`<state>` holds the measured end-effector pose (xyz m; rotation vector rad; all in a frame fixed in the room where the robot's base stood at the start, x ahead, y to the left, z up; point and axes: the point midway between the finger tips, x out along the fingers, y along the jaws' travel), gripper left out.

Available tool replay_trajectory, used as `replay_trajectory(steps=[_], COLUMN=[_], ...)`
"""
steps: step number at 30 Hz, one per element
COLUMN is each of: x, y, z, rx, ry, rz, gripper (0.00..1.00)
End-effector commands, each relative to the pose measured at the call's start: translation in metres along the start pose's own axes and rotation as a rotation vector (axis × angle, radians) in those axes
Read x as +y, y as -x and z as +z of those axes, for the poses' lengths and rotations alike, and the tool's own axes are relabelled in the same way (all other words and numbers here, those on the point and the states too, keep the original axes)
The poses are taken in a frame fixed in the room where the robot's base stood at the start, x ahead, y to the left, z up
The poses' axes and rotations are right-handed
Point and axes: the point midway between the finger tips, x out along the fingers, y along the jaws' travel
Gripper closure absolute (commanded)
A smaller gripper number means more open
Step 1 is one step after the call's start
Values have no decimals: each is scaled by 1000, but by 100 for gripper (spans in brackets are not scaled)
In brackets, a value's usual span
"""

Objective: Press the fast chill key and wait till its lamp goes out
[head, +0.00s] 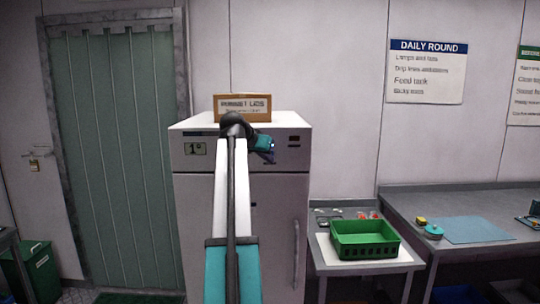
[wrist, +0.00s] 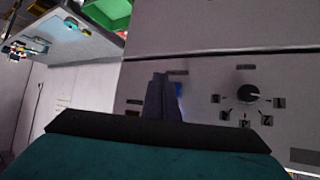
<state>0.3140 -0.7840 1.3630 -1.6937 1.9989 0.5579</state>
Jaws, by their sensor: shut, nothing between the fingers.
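The chill cabinet (head: 240,205) is white and stands upright, with a control panel across its top front. My gripper (head: 270,157) is at the panel's right half; my arm hides the panel's middle. In the wrist view my gripper (wrist: 161,76) is shut and empty, its fingers pointing at the panel. A small blue patch (wrist: 179,89) shows just beside the fingertips, partly hidden; it looks like the key or its lit lamp. Whether the fingertips touch the key I cannot tell. A black dial (wrist: 248,94) with marks around it sits to the right.
A cardboard box (head: 243,101) stands on the cabinet. To the right, a low table (head: 365,269) holds a green crate (head: 365,253), next to a grey bench (head: 480,205) with a blue mat (head: 478,230). A strip-curtain door (head: 115,150) is at the left.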

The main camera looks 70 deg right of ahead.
Motion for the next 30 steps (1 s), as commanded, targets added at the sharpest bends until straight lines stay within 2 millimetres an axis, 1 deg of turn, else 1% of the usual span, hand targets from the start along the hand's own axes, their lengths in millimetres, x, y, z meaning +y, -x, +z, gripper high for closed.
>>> replay_trajectory(steps=[6, 12, 30], x=[8, 12, 12], y=[11, 18, 17], z=[8, 12, 12], rx=[0, 0, 0], ry=[0, 0, 0], rz=[0, 0, 0], gripper=[100, 100, 100])
